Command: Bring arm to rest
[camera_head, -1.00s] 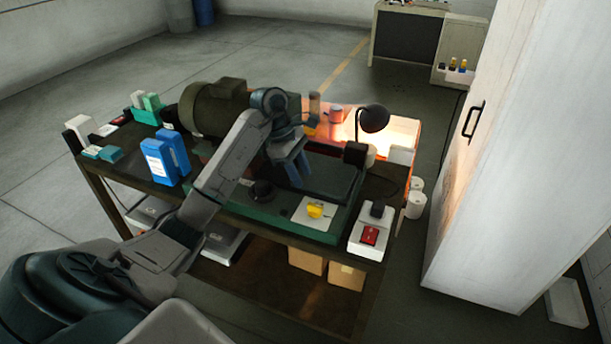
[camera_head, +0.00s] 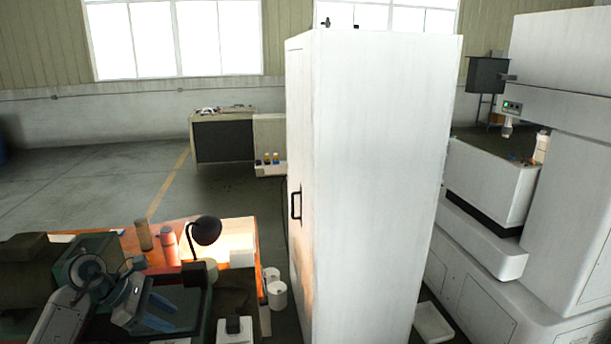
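My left arm comes in from the lower left, in front of the workbench. My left gripper (camera_head: 160,313) has two blue fingers that look spread a little apart, with nothing seen between them. It hangs over the green machine bed on the bench, pointing to the right and down in the picture. Whether it touches the bed cannot be told. My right gripper is not in view.
A black desk lamp (camera_head: 206,231) lights the bench's back right part. Two cylinders (camera_head: 167,246) (camera_head: 143,235) stand near it. White cups (camera_head: 276,294) sit at the bench's right edge. A tall white cabinet (camera_head: 375,190) stands right of the bench, with a large white machine (camera_head: 575,200) beyond.

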